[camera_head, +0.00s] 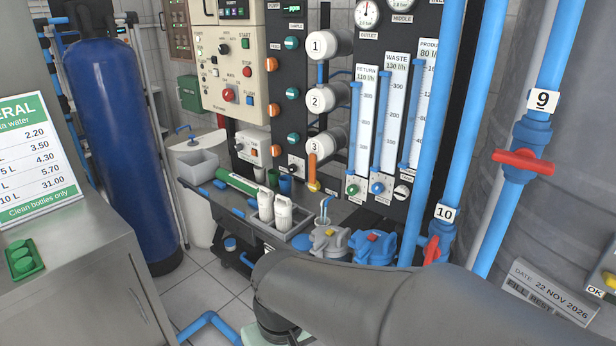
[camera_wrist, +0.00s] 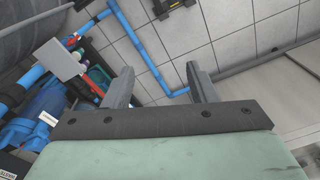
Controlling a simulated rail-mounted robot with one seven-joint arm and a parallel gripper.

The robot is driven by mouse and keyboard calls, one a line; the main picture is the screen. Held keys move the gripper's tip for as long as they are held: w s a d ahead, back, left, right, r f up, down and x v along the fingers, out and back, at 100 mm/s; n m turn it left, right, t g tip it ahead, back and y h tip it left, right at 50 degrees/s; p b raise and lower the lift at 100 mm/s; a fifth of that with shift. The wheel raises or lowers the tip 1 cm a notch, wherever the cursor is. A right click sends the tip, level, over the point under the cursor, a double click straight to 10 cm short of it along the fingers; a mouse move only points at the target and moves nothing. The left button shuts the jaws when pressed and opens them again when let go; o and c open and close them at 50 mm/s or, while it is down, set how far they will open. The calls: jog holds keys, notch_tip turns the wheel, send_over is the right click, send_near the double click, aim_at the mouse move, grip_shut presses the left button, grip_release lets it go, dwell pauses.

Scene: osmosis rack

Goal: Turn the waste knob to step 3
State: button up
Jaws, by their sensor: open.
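The waste flow tube (camera_head: 382,125) stands on the black panel under the label WASTE, 130 l/h. The blue waste knob (camera_head: 377,187) is at its foot, between a green knob (camera_head: 352,189) and a pale knob (camera_head: 401,191). The step it points to is too small to read. My gripper (camera_wrist: 160,72) is open and empty in the wrist view, its two fingers apart above the tiled floor. It is away from the knob, which I cannot make out in the wrist view. In the head view my arm hides most of the gripper.
Blue pipes with red-handled valve 9 (camera_head: 524,161) and valve 10 (camera_head: 433,248) stand right of the panel. Blue and grey pump-like units (camera_head: 372,247) and white filter cartridges (camera_head: 283,212) sit below it. A blue tank (camera_head: 120,150) stands at left. Some floor (camera_head: 205,285) is clear.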

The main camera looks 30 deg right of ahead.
aim_at(376, 190)
jog(key=w+d+f+m+t, duration=0.15)
jog(key=w+m+t, duration=0.35)
jog(key=w, duration=1.2)
jog(key=w+d+m+t+h, duration=0.3)
jog(key=w+d+m+t, duration=0.15)
jog(key=w+d, duration=0.45)
jog(key=w+d+r+m+g+h, duration=0.1)
jog(key=w+d+m+h, duration=0.1)
jog(key=d, duration=1)
jog(key=w+d+r+m+g+h+p, duration=0.1)
jog(key=d+m+h, duration=0.4)
jog(key=d, duration=0.7)
jog(key=w+d+r+m+g+h, duration=0.1)
jog(key=w+d+m+h, duration=0.2)
jog(key=d+h, duration=0.4)
jog(key=shift+d+r+m+g+p, duration=0.15)
jog(key=shift+d+m+p, duration=0.1)
jog(key=shift+d, duration=1)
jog(key=shift+d+r+m+g+p, duration=0.1)
jog(key=shift+d+m+p, duration=0.1)
jog(key=shift+d, duration=1)
jog(key=c, duration=1)
